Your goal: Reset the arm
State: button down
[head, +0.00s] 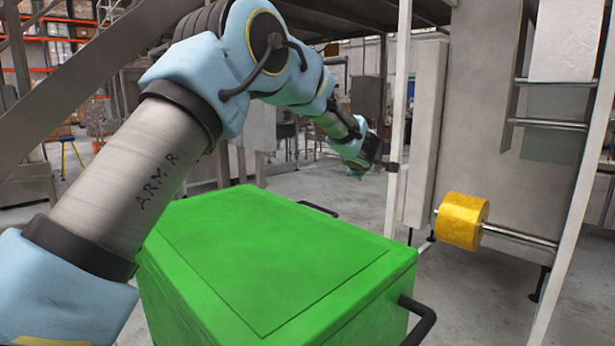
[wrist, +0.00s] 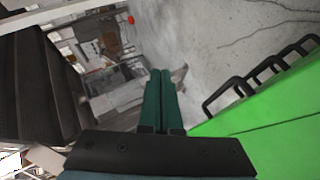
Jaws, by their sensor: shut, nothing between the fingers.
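My arm reaches from the lower left over the green box in the head view, bent at the elbow. My gripper (head: 373,150) hangs beyond the box's far side, dark and partly hidden by the wrist. In the wrist view my gripper's two green fingers (wrist: 160,85) lie side by side, shut, with nothing between them. The green box (head: 395,268) has a closed flat lid and dark handles; it also shows at the right of the wrist view (wrist: 285,135), apart from the fingers.
A yellow roll (head: 461,221) sits on a metal bar at the right, beside a grey machine cabinet (head: 425,130). A dark staircase (wrist: 35,90) is at the left in the wrist view. Bare concrete floor (wrist: 220,45) lies ahead of the fingers.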

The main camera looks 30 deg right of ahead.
jog(key=w+a+m+y, duration=0.1)
jog(key=w+a+m, duration=0.1)
jog(key=w+a, duration=0.5)
jog(key=w+a+m, duration=0.1)
jog(key=w+a, duration=0.1)
jog(key=a, duration=0.8)
jog(key=a+f, duration=0.1)
jog(key=a, duration=0.5)
jog(key=a+f+m+g+y, duration=0.1)
jog(key=a, duration=0.5)
jog(key=a+f+m+y, duration=0.1)
jog(key=a, duration=0.5)
jog(key=shift+w+a+f+g, duration=0.1)
jog(key=shift+w+f+g, duration=0.1)
jog(key=shift+w+g, duration=0.1)
jog(key=m+g+y, duration=0.1)
jog(key=y, duration=0.1)
send_over(189, 248)
notch_tip(189, 248, down, 3)
jog(key=shift+r, duration=0.1)
jog(key=s+a+f+g+y, duration=0.1)
jog(key=s+a+f+g, duration=0.1)
jog(key=s+a, duration=0.6)
jog(key=s+a+f+m+g+y, duration=0.1)
jog(key=s+a+f, duration=0.3)
jog(key=s+a, duration=0.5)
jog(key=shift+a+g+y, duration=0.8)
jog(key=shift+a+g, duration=0.1)
jog(key=shift+a, duration=0.65)
